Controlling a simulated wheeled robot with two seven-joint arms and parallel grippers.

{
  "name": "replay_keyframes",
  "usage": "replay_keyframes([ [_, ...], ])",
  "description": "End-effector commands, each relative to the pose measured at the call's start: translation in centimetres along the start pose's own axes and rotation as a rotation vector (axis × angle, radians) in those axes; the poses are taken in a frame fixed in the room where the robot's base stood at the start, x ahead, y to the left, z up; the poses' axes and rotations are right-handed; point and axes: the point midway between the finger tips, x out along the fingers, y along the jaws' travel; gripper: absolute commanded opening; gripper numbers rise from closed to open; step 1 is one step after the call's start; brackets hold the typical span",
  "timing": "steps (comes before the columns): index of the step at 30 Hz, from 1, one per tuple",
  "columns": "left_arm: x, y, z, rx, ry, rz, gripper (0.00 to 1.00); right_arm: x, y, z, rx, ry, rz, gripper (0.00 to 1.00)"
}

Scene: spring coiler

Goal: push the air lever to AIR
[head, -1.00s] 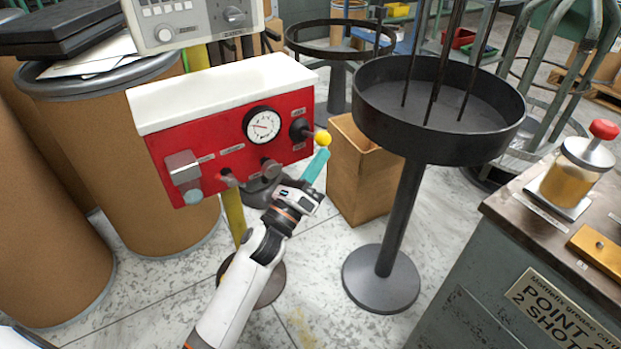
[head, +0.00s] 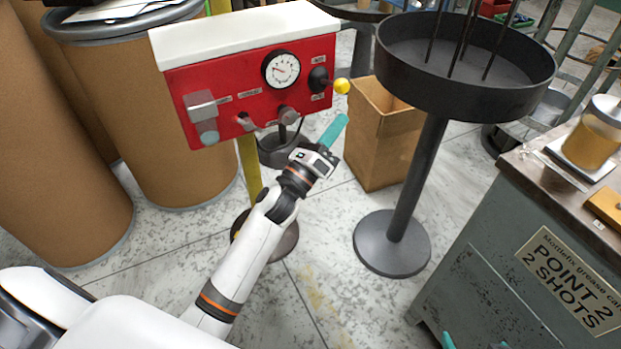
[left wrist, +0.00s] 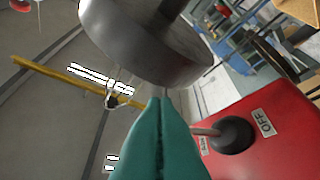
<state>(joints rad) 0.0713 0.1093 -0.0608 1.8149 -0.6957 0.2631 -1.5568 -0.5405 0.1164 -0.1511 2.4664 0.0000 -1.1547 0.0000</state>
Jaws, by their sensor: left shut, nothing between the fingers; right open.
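The air lever (head: 341,86) has a yellow ball knob on a short shaft. It sticks out of a black boot at the right end of the red panel (head: 215,75), with small labels above and below. In the left wrist view, the boot (left wrist: 232,135) and shaft show beside an OFF label (left wrist: 264,123); the knob is hidden behind my fingers. My left gripper (head: 335,130) is shut and empty, its teal fingers below the knob with a gap in the head view. My right gripper (head: 475,343) is open; only its teal fingertips show at the bottom edge.
A round black tray on a stand (head: 465,105) and an open cardboard box (head: 385,150) stand right of the panel. A grey cabinet (head: 500,270) is at the right. Brown drums (head: 165,130) stand at the left. A gauge (head: 281,69) and other controls are on the panel.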

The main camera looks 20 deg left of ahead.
Motion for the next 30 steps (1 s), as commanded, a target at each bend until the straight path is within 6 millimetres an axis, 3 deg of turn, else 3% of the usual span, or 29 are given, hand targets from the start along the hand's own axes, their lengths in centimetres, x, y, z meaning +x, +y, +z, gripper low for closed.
replay_keyframes([
  [2,-0.3,-0.7,0.5,0.001,-0.002,0.000,0.00,0.6,0.3,1.7,-0.002,-0.106,0.006,0.88],
  [9,-6.4,-0.7,0.4,-0.002,-0.004,-0.006,0.00,0.4,0.3,2.2,-0.002,-0.127,0.007,0.88],
  [15,-9.3,-0.7,0.3,-0.001,-0.004,-0.004,0.00,0.5,0.4,2.7,-0.003,-0.154,0.008,0.88],
  [30,-10.2,-0.7,0.3,0.000,-0.003,-0.002,0.00,0.4,0.4,2.9,-0.003,-0.165,0.009,0.88],
])
